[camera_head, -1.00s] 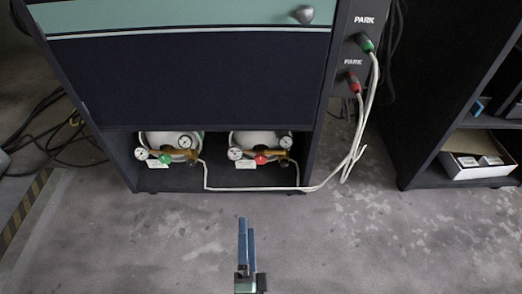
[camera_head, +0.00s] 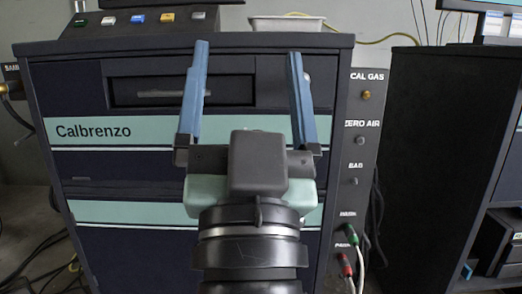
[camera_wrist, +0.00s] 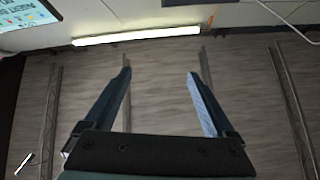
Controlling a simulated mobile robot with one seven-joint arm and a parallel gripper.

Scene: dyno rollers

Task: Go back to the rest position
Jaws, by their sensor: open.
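My gripper (camera_head: 249,95) is raised in the middle of the head view, in front of the dark Calbrenzo cabinet (camera_head: 90,160). Its two blue fingers point up and stand wide apart with nothing between them. In the wrist view my gripper (camera_wrist: 160,85) is also open and empty. That view looks up past the fingers at the ceiling and a lit tube lamp (camera_wrist: 135,35).
A white tray (camera_head: 286,23) and several coloured buttons are on top. A dark shelf unit (camera_head: 430,150) stands at right.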

